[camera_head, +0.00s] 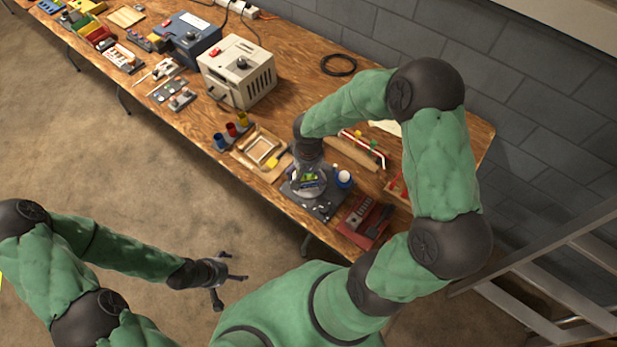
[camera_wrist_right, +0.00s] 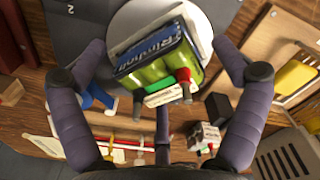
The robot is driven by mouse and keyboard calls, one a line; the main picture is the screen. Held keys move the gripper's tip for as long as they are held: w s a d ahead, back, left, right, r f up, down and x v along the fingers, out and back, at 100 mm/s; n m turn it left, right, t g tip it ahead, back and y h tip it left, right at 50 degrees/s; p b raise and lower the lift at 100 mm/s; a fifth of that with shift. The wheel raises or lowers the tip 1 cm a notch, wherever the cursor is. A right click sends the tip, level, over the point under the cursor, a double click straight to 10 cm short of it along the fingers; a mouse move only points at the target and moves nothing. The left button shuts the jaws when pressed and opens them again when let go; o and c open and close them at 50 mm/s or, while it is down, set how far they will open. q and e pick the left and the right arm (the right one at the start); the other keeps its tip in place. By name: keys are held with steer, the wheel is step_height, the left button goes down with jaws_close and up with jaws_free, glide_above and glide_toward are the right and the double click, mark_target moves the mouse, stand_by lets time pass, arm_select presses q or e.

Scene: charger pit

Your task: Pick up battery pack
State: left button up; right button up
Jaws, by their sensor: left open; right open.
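The battery pack, a blue and green block with white lettering and red and black terminals (camera_wrist_right: 155,60), lies on a round white plate (camera_wrist_right: 205,20). It also shows small in the head view (camera_head: 310,182). My right gripper (camera_wrist_right: 162,75) is open above it, with fingers to the left and right of the pack and a third finger below it in the picture. I cannot tell whether any finger touches the pack. In the head view my right gripper (camera_head: 309,174) hides part of the plate. My left gripper (camera_head: 226,280) is open and empty, away from the table over the floor.
A dark mat (camera_head: 327,209) lies under the plate, with a white and blue jar (camera_head: 343,179) close by. A wooden frame (camera_head: 262,150), colored cups (camera_head: 231,130) and a red tray (camera_head: 364,222) are near. A beige power unit (camera_head: 238,72) stands further along the bench.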

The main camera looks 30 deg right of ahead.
steer(key=shift+r, duration=0.1)
steer(key=c, duration=1.8)
steer(key=shift+c, duration=0.2)
